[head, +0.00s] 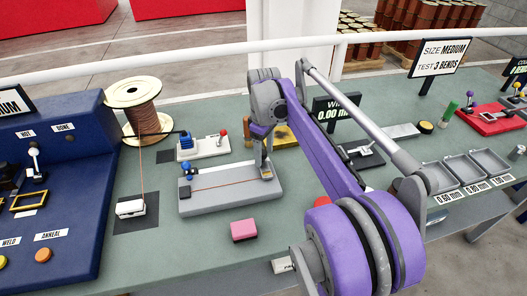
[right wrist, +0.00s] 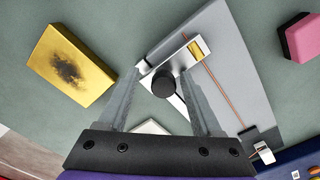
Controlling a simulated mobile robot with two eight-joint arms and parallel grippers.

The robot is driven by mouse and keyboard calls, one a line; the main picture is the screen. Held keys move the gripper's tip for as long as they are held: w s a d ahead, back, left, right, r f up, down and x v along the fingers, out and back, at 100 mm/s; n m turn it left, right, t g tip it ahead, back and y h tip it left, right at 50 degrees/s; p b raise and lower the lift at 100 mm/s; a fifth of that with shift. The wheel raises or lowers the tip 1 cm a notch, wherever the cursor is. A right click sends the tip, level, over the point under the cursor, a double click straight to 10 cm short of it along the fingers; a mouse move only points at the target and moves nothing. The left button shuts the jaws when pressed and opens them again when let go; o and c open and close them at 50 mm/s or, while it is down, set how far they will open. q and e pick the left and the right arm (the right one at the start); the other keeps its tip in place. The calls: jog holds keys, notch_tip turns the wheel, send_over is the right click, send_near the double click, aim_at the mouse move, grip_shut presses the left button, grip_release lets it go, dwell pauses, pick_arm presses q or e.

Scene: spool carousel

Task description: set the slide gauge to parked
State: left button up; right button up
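A grey bench plate (head: 230,192) lies on the green table with a copper wire along it. At its right end is a silver slide-like piece with a yellow window (head: 267,173). In the right wrist view this silver piece (right wrist: 195,50) carries a round black knob (right wrist: 163,83). My right gripper (head: 264,158) is over that end, its two fingers (right wrist: 163,88) apart on either side of the knob, with gaps visible. Whether this piece is the slide gauge is not certain; a silver device with a black handle (head: 362,152) stands near the 0.00 mm display (head: 335,110). My left gripper is out of view.
A yellow block with a dark smudge (right wrist: 72,65) lies beside the plate. A pink block (head: 244,230) lies in front. A wire spool (head: 136,100) and a blue console (head: 60,180) stand at left. Grey trays (head: 462,168) are at right. My right arm hides part of the table.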

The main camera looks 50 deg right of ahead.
aim_at(264, 152)
jog(key=shift+r, duration=0.1)
notch_tip(264, 152, up, 11)
jog(key=p, duration=0.1)
dwell(0.4)
jog(key=shift+f, duration=0.2)
